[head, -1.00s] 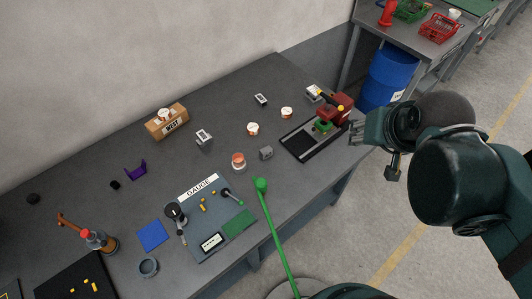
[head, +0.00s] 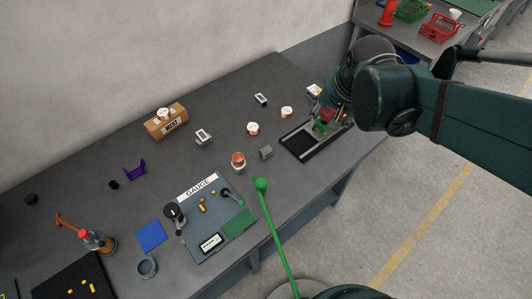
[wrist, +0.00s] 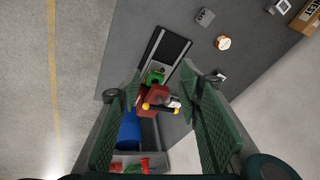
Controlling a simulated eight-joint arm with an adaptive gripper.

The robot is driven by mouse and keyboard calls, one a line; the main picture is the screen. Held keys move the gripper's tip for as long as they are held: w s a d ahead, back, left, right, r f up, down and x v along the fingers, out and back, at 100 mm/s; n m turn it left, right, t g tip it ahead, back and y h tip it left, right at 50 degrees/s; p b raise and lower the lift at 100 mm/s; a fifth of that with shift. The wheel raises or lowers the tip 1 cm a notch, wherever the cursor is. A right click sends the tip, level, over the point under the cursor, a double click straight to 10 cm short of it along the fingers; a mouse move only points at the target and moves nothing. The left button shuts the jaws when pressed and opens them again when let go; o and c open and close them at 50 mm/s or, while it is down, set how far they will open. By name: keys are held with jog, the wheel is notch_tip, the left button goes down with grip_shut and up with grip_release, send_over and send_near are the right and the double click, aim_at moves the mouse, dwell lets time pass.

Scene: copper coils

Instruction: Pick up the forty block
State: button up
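Small blocks with pale, marked tops stand on the grey bench: one in the middle (head: 203,137), one further back (head: 261,99), and one beside the red press (head: 314,90), partly hidden by my gripper. In the head view my gripper (head: 338,103) is above the press at the bench's right end. In the wrist view its two green fingers (wrist: 160,88) are wide apart with nothing held; the red press (wrist: 153,101) shows below, between them.
The red press (head: 327,115) stands on a black tray (head: 298,145). White-and-copper coils (head: 253,129) lie left of it. A cardboard box (head: 167,124) stands at the back, and a gauge board (head: 208,233) lies in front. A blue barrel (wrist: 130,130) stands beyond the bench.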

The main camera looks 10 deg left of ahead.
jog(key=w+a+f+m+g, duration=0.2)
jog(key=w+a+f+m, duration=0.1)
jog(key=w+a+f, duration=0.45)
jog(key=m+g+b, duration=0.2)
jog(key=m, duration=0.1)
send_over(266, 149)
jog(key=shift+h, duration=0.4)
notch_tip(266, 149, down, 13)
jog(key=shift+d, duration=0.15)
jog(key=shift+f, duration=0.2)
jog(key=shift+f, duration=1.25)
jog(key=shift+f, duration=0.1)
jog(key=shift+f, duration=2.55)
